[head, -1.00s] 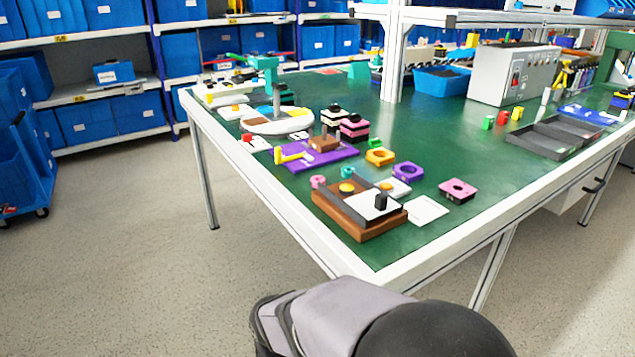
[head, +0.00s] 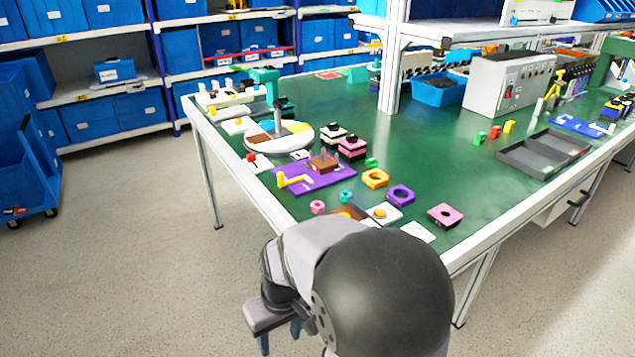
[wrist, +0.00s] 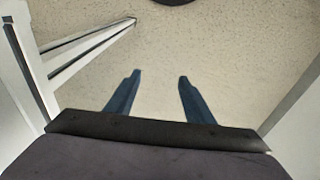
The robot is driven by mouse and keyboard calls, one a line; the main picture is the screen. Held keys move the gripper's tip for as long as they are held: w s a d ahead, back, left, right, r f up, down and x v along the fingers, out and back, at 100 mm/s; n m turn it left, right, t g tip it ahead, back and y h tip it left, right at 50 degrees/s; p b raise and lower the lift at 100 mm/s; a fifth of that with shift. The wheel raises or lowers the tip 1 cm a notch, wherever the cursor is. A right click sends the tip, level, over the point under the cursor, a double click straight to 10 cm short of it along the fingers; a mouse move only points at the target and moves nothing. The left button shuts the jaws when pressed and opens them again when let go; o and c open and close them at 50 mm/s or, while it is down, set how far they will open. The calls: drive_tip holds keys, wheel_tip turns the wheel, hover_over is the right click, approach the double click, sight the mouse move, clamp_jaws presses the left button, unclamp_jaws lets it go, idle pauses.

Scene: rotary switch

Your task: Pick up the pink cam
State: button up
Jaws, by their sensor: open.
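A pink square piece with a dark round hole (head: 445,215), which looks like the pink cam, lies flat on the green table near its right front edge. A small pink round piece (head: 317,207) and a pink and black block (head: 352,147) are also on the table, further left. My gripper (head: 280,337) hangs off the table's front edge, below and left of the pink cam and well apart from it. In the wrist view, my gripper's two blue fingers (wrist: 159,76) are spread and empty above bare floor. The pink cam is not in the wrist view.
Next to the pink cam are a purple ring piece (head: 400,194), an orange one (head: 375,178) and a white plate (head: 418,232). My arm hides most of the brown fixture (head: 346,212). A grey tray (head: 545,152) stands further right. The green surface behind the pink cam is clear.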

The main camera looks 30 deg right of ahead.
drive_tip(key=w+d+r+t+p, duration=0.1)
drive_tip(key=w+d+r+p, duration=0.25)
drive_tip(key=r+p, duration=0.3)
drive_tip(key=w+d+r+p, duration=0.2)
drive_tip(key=w+r+p, duration=0.25)
drive_tip(key=r, duration=0.35)
wheel_tip(320, 180, up, 6)
drive_tip(key=t+p, duration=0.2)
drive_tip(key=p, duration=0.6)
hover_over(320, 207)
drive_tip(key=s, duration=0.2)
drive_tip(key=shift+w+d+n, duration=0.2)
drive_tip(key=shift+w+n, duration=0.05)
drive_tip(key=shift+n, duration=0.05)
drive_tip(key=shift+s+p+x, duration=0.1)
drive_tip(key=shift+p+x, duration=0.3)
drive_tip(key=shift+x, duration=0.45)
drive_tip(key=shift+s+p+x, duration=0.15)
drive_tip(key=shift+p+x, duration=0.2)
drive_tip(key=shift+x, duration=1.5)
drive_tip(key=c, duration=1.1)
